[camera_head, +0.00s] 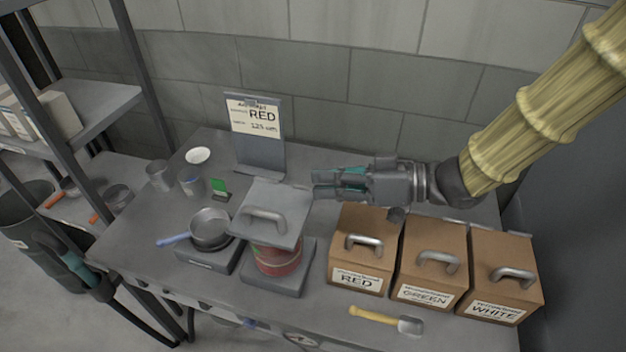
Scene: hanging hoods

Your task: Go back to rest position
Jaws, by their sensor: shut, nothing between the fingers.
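My gripper (318,184) is shut and empty. It is held in the air above the table, at the end of my yellow-sleeved arm that reaches in from the upper right. Its fingers point left, and in the picture they lie just right of a grey square lid with a handle (270,212). That lid sits over a red container (276,262) on a grey base (272,286). I cannot tell the exact gap between the fingertips and the lid.
Boxes labelled RED (358,282), GREEN (424,295) and WHITE (494,312) stand at the right. A pan (210,228) stands left of the container. A RED sign (258,130) stands behind. Shelves (105,100) are at the left.

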